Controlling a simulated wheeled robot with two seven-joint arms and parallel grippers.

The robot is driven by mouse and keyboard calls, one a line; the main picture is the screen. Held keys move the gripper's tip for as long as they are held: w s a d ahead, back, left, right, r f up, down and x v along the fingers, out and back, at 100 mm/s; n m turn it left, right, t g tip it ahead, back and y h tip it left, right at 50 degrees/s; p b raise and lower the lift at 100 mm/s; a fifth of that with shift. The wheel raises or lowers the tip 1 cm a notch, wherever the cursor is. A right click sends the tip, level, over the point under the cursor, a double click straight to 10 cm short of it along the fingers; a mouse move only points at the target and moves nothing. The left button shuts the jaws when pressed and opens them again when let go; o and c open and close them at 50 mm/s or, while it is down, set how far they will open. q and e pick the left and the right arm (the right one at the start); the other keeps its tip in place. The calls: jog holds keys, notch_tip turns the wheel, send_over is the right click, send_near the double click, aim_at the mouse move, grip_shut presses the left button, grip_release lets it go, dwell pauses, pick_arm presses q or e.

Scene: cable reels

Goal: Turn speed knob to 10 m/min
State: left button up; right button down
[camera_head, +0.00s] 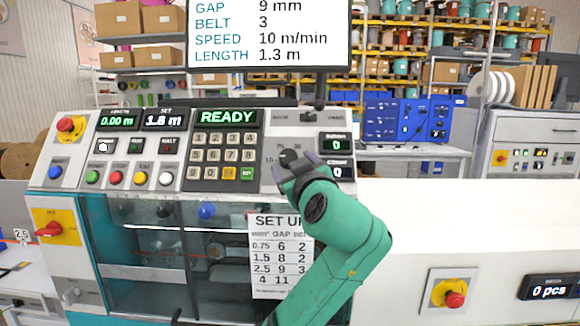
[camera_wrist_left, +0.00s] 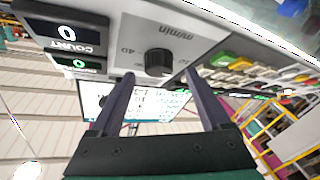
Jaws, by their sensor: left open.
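The speed knob (camera_head: 289,156) is a dark round knob on the light machine panel, partly hidden by my gripper in the head view. In the wrist view the knob (camera_wrist_left: 158,62) stands below the upside-down "m/min" marking, and a "40" mark shows beside it. My left gripper (camera_head: 295,166) is open at the knob. In the wrist view my left gripper's fingers (camera_wrist_left: 160,76) lie to either side of the knob's line; I cannot tell whether they touch it. The knob's exact setting is not readable. My right gripper is not in view.
A screen (camera_head: 270,35) above reads SPEED 10 m/min. A keypad (camera_head: 222,155) lies left of the knob, and count displays (camera_head: 337,156) lie right. A setup sheet (camera_head: 280,255) hangs below. A READY display (camera_head: 227,117) is lit. A red stop button (camera_head: 455,298) is lower right.

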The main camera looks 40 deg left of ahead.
pick_arm(q)
jog(key=b+v, duration=0.2)
jog(key=v, duration=0.9)
jog(key=shift+d+b, duration=0.15)
jog(key=shift+b, duration=0.25)
jog(key=shift+s+f, duration=0.1)
